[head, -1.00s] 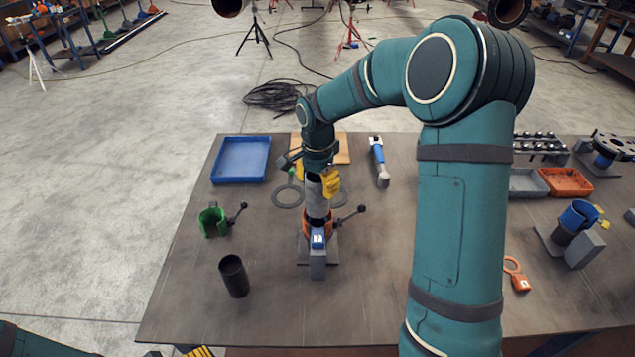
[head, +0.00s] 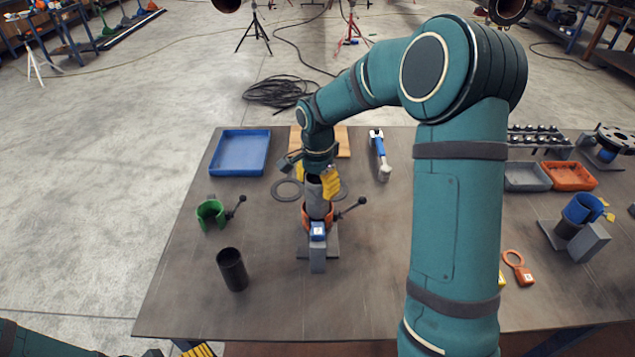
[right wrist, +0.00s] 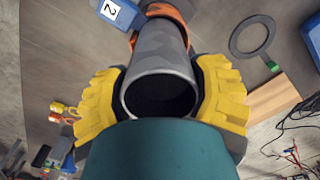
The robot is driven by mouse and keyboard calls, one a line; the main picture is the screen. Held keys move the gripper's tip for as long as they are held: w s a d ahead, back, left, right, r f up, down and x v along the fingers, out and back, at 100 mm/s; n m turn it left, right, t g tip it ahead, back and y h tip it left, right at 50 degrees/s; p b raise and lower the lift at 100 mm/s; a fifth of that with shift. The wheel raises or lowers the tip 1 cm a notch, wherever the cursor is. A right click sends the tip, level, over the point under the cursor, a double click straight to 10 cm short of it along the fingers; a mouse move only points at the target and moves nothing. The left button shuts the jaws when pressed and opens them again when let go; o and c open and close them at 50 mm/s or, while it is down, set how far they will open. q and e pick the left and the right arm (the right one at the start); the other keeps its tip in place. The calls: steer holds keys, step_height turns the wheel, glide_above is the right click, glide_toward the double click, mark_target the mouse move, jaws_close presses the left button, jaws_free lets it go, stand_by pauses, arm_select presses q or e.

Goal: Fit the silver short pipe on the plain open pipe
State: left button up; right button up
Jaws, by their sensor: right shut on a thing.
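The silver short pipe (head: 316,202) is upright in my right gripper (head: 316,183). In the right wrist view my right gripper (right wrist: 162,95) has a yellow finger on each side of the silver short pipe (right wrist: 158,50), near its open upper end. The pipe's lower end meets the orange clamp (head: 306,219) on a grey stand with a blue "2" label (head: 318,231). Any pipe inside the clamp is hidden, so I cannot tell how they fit. A dark open pipe (head: 233,272) stands alone at the front left. My left gripper (head: 198,351) is cut off at the bottom edge.
A green clamp (head: 211,213) and blue tray (head: 267,153) are at left. Flat rings (head: 287,191) lie behind the stand, with a blue-handled tool (head: 380,155) to the right. A blue clamp on a stand (head: 580,211) is far right. The front middle is clear.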

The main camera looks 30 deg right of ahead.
steer(key=shift+f+b, duration=0.3)
steer(key=shift+f, duration=0.15)
stand_by(0.6)
steer(key=o, duration=1.4)
steer(key=shift+r, duration=0.1)
step_height(320, 180, up, 11)
steer(key=shift+r, duration=0.55)
step_height(320, 180, up, 9)
steer(key=p, duration=0.8)
steer(key=shift+f, duration=0.1)
